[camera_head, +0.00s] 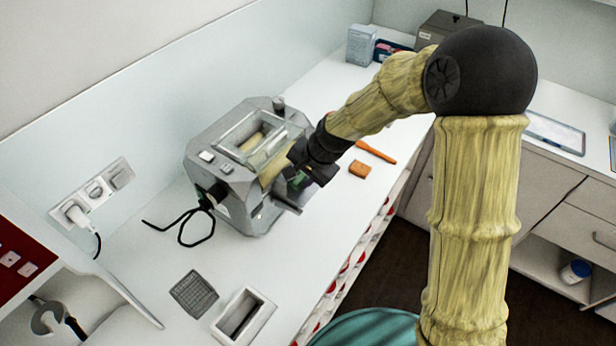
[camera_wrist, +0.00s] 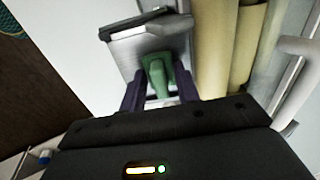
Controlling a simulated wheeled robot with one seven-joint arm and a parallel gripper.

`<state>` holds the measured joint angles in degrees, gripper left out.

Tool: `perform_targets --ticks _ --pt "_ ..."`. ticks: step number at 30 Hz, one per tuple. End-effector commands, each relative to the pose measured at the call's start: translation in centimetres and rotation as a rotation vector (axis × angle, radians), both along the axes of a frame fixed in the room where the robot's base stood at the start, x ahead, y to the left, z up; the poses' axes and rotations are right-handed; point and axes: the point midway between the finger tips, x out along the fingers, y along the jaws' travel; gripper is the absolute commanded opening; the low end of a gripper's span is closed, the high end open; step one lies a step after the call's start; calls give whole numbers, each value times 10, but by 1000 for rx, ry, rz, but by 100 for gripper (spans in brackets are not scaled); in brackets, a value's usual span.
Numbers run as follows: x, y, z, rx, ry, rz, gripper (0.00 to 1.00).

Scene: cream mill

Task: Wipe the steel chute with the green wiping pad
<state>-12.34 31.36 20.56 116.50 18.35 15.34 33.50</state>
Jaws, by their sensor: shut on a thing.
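The green wiping pad (camera_wrist: 157,72) is held between the two dark fingers of my gripper (camera_wrist: 160,90) in the wrist view. In the head view only a small green patch of the pad (camera_head: 298,179) shows beside my gripper (camera_head: 308,178). The steel chute (camera_wrist: 122,58) is right behind the pad in the wrist view; it also shows in the head view (camera_head: 286,203) at the mill's front. The pad overlaps the chute's face, but I cannot tell whether they touch. My gripper hides part of the chute in the head view.
The grey mill (camera_head: 238,190) stands on the white counter (camera_head: 255,258), with cream rollers (camera_wrist: 232,50) beside the chute. An orange-brown block (camera_head: 359,169) and an orange tool (camera_head: 376,152) lie to the right. A black cable (camera_head: 186,232), grey grid (camera_head: 193,294) and white container (camera_head: 263,325) are in front.

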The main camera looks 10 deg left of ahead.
Motion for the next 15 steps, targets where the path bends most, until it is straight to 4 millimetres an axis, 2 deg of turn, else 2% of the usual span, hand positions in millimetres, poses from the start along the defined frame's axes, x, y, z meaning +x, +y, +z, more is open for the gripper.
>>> perform_targets --ticks 6,15 --pt "5 12 8 0 0 0 14" --pt "5 12 6 0 0 -2 14"
